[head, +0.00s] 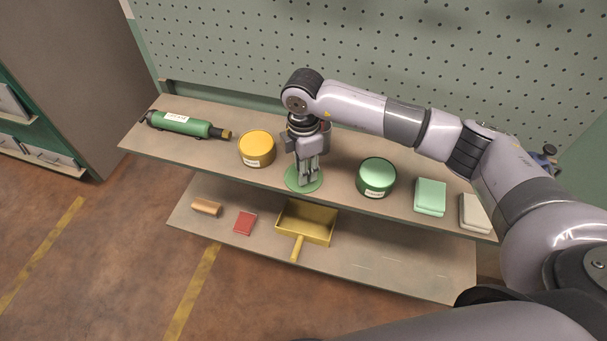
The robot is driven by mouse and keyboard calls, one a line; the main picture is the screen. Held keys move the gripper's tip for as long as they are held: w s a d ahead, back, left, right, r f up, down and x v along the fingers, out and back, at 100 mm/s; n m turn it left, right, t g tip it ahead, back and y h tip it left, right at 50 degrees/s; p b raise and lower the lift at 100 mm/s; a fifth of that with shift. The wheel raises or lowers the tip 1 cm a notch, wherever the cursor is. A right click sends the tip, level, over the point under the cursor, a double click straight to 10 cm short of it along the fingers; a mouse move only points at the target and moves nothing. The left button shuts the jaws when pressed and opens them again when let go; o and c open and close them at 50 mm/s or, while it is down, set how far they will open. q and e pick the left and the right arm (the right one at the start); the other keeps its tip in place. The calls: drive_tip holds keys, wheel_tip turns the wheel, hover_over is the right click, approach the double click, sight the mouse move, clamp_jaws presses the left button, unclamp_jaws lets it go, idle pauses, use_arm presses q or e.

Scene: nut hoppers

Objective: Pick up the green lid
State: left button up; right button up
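The green lid (293,184) is a flat round disc on the upper shelf board, between the yellow tin and the green tin. My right gripper (308,179) points down over the middle of the lid, with its fingertips at or just above its top. The fingers look close together and hide the lid's centre, so I cannot tell whether they hold anything. The lid looks flat on the board. My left gripper is not in view.
The yellow tin (257,149) stands left of the lid and the green tin (377,177) right of it. A green cylinder tool (180,123) lies far left. Pale green boxes (430,196) stand to the right. A yellow scoop (306,222) lies on the lower shelf.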

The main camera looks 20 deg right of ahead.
clamp_jaws()
idle(0.3)
